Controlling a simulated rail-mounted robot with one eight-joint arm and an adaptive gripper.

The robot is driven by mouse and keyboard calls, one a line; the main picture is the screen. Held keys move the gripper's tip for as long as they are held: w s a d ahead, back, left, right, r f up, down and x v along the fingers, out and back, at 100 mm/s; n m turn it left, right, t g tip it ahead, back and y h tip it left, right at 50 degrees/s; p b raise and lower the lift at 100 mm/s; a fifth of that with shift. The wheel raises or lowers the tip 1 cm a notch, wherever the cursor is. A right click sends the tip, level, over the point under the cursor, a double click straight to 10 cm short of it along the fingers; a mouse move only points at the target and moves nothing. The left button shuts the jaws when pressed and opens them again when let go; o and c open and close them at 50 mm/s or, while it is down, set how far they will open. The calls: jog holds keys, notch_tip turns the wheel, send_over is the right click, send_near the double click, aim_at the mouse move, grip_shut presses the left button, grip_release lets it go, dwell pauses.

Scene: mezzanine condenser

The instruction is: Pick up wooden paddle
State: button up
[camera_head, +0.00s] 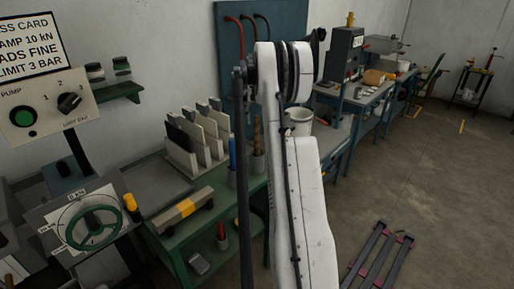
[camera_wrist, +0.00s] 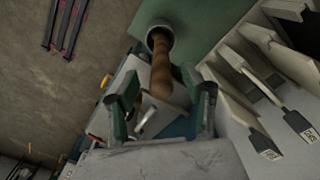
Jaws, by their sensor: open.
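The wooden paddle (camera_wrist: 161,76) shows as a brown, rounded wooden shaft standing in a grey cup (camera_wrist: 160,36) in the wrist view. In the head view the brown shaft (camera_head: 257,134) rises from a cup (camera_head: 258,164) at the right end of the green bench. My gripper (camera_wrist: 163,98) is open, with its dark fingers on either side of the shaft's near end in the wrist view. I cannot tell whether either finger touches it. The paddle's lower end is hidden inside the cup. My gripper is hidden behind my arm in the head view.
A rack of upright plates (camera_head: 198,143) stands close beside the cup. A white bucket (camera_head: 299,121) stands behind my arm. Open floor (camera_head: 420,190) lies to the right.

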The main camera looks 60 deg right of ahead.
aim_at(257, 126)
jog(key=shift+w+d+f+p, duration=0.15)
jog(key=shift+f+p, duration=0.25)
jog(key=shift+f, duration=1.55)
jog(key=shift+c, duration=0.3)
grip_shut()
